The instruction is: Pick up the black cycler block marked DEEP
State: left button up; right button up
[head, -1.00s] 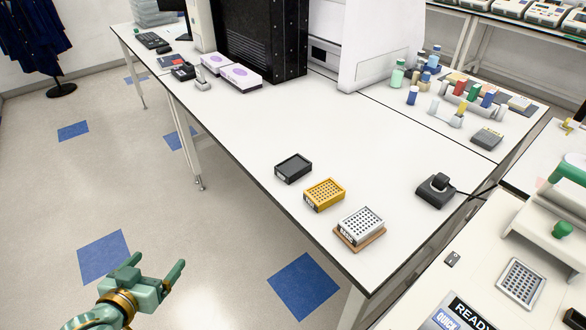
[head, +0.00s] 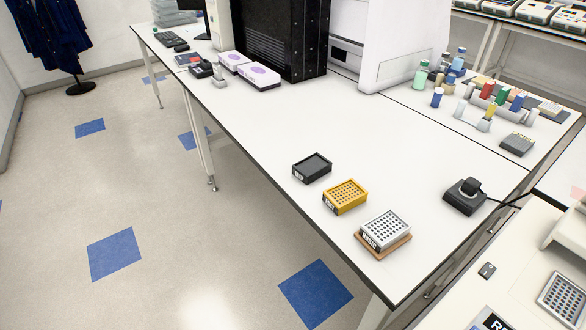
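The black cycler block (head: 313,166) lies on the white table, near its front edge. It has a flat recessed top and a small pale label on its front left face, too small to read surely. A gold block (head: 345,196) with a grid of holes sits just to its right and nearer. Neither of my grippers shows in the head view.
A black device (head: 465,196) with a cable stands at the table's right. Bottles and tube racks (head: 483,100) stand at the back right, and large machines (head: 275,38) at the back. The white table (head: 260,125) is clear left of and behind the black block.

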aim_at(309, 170)
jog(key=i+j+z, duration=0.25)
jog(key=j+z, duration=0.25)
jog(key=i+j+z, duration=0.1)
jog(key=j+z, duration=0.2)
jog(key=j, duration=0.1)
